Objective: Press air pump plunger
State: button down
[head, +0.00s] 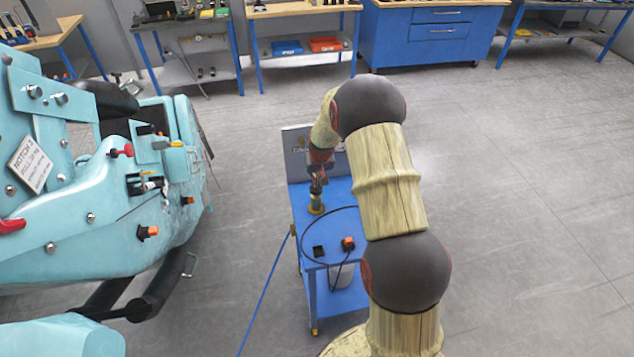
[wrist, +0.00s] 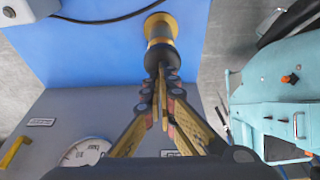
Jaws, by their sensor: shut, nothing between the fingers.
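The air pump (head: 316,196) stands upright on the blue top of a small cart, a dark cylinder with a yellow base. It also shows in the wrist view (wrist: 160,55), with its yellow flange at the top of the picture. My gripper (wrist: 162,80) is shut and empty, its fingertips together at the plunger end of the pump. In the head view my gripper (head: 319,176) is just above the pump, partly hidden by my arm. The fingers cover the plunger, so I cannot tell whether they touch it or how far down it is.
The blue cart (head: 330,222) carries a black hose, a small black box (head: 319,251) and an orange-topped part (head: 348,243). A grey panel with a round gauge (wrist: 86,152) rises at its back. A teal coaster car (head: 150,235) stands left. Floor on the right is clear.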

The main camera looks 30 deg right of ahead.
aim_at(318, 193)
jog(key=d+v, duration=0.1)
jog(key=v, duration=1.1)
jog(key=shift+w+a+r, duration=0.2)
jog(key=shift+a+r, duration=0.25)
jog(key=shift+a, duration=0.05)
